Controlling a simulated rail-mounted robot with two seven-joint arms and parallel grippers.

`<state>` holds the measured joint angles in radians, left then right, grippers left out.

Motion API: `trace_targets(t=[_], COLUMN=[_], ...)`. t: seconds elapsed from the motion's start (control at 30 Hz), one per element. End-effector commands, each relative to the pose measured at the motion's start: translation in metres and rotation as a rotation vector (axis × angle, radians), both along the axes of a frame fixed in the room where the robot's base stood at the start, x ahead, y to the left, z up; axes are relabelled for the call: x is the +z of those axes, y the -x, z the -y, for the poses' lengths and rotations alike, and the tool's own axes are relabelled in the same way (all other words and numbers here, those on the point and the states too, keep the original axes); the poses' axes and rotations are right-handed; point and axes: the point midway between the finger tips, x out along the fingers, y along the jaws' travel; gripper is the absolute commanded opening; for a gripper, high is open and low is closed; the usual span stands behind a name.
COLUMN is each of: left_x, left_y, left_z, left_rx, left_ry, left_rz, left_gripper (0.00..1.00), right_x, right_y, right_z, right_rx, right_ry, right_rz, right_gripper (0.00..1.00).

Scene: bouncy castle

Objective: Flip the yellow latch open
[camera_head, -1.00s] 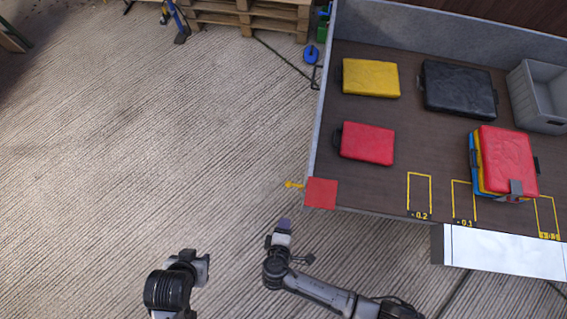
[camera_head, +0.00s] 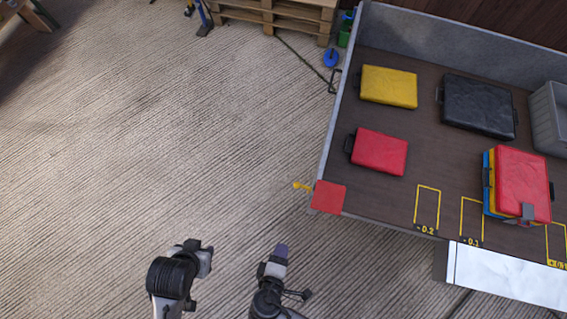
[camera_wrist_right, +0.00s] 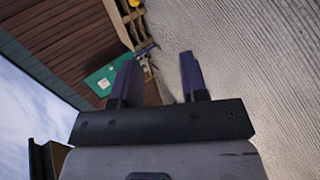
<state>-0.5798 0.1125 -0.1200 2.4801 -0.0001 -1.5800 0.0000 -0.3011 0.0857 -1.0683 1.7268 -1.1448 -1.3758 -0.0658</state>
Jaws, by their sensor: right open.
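The yellow latch (camera_head: 302,186) is small and sticks out to the left from the near-left corner of the grey-walled bed, beside a red square plate (camera_head: 328,197). My right gripper (camera_head: 282,250) is below and slightly left of the latch in the head view, apart from it. In the right wrist view the right gripper (camera_wrist_right: 158,75) shows two spread dark fingers with nothing between them; the latch cannot be made out there. My left gripper (camera_head: 206,258) is further left over the floor; its jaws are too small to read.
The bed holds a yellow case (camera_head: 389,87), a red case (camera_head: 379,152), a black case (camera_head: 478,106), a stack of cases (camera_head: 521,185) and a grey crate (camera_head: 550,115). A white panel (camera_head: 510,277) juts out at the near side. A wooden pallet (camera_head: 275,14) stands behind. The ribbed floor at left is open.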

Motion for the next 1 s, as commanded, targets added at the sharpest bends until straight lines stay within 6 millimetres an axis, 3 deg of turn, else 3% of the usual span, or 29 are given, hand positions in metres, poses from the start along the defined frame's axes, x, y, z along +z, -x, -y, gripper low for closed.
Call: trace_targets(t=[0.3,1.0], left_x=[-0.001,-0.001], left_y=[0.000,0.000], left_z=[-0.003,-0.001], left_rx=[-0.007,-0.002], left_ry=[-0.011,-0.002], left_rz=[0.000,-0.001], left_gripper=[0.43,0.43], right_x=[0.017,0.019], right_y=[0.022,0.024], right_z=[-0.007,-0.007], right_rx=[0.000,-0.003], right_ry=[0.000,-0.002], right_rz=[0.000,0.001], right_gripper=[0.40,0.40])
